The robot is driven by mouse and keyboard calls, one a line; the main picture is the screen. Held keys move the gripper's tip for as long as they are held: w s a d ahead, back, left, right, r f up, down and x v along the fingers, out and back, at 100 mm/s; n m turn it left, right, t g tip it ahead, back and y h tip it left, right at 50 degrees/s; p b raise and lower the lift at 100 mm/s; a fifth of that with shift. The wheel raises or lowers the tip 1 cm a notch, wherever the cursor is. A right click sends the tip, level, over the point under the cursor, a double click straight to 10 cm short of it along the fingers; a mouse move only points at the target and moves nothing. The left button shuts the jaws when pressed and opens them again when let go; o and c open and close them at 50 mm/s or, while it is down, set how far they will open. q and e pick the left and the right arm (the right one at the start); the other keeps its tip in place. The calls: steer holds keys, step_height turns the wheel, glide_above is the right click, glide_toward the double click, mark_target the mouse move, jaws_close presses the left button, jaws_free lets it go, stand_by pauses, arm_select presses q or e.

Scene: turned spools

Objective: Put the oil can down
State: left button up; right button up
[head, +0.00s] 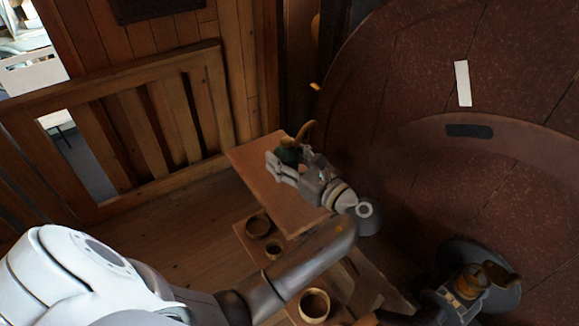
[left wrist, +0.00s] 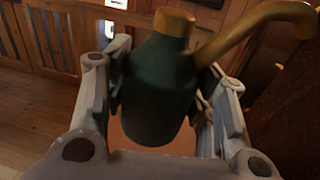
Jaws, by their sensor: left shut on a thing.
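The oil can is dark green with a brass cap and a curved brass spout. In the head view the oil can (head: 288,155) is partly hidden by my left gripper (head: 283,168). In the left wrist view the oil can (left wrist: 160,85) stands roughly upright between the two fingers of my left gripper (left wrist: 165,100), which is shut on its body. A flat tan wooden board (head: 262,185) lies below the can. I cannot tell whether the can's base touches it.
Round wooden cups (head: 314,304) stand lower, near the board's front. A slatted wooden railing (head: 150,130) is behind on the left. A large reddish-brown curved surface (head: 430,80) fills the right. Grey and brass machine-like parts (head: 470,283) are at lower right. The board's left part looks bare.

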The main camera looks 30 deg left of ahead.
arm_select(q)
steer(key=shift+w+a+f, duration=0.2)
steer(key=shift+w+f, duration=0.7)
steer(key=shift+f, duration=0.15)
step_height(320, 180, down, 2)
steer(key=shift+f+p, duration=0.1)
steer(key=shift+p, duration=0.45)
steer(key=shift+f, duration=0.6)
steer(key=shift+f, duration=0.1)
steer(key=o, duration=1.2)
steer(key=shift+o, duration=0.5)
